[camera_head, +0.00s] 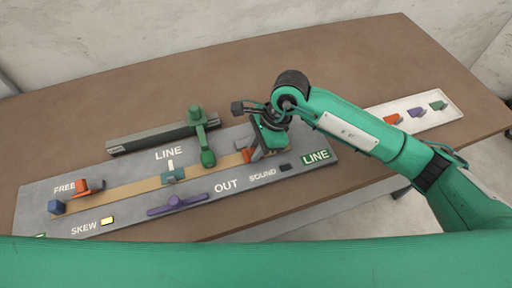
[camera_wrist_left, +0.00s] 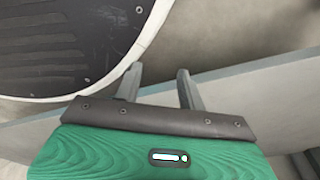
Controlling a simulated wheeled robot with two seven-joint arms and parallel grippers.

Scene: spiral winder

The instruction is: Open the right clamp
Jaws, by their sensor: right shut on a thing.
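The right clamp (camera_head: 247,156), with an orange-red part, sits at the right end of the tan strip (camera_head: 125,188) on the grey board. My right gripper (camera_head: 257,152) is down at this clamp and shut on it. The gripper and wrist hide much of the clamp, so I cannot tell how its lever stands. A similar orange-red clamp (camera_head: 88,186) stands at the strip's left end, by the word FREE. My left gripper (camera_wrist_left: 160,82) shows only in the left wrist view, its two fingers apart with nothing between them.
A green post with an arm (camera_head: 207,157) stands on a dark rail (camera_head: 150,139) behind the strip. A teal block (camera_head: 173,176) is on the strip and a purple bar (camera_head: 178,204) lies in front. A white tray (camera_head: 445,117) with several small coloured parts is at the right.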

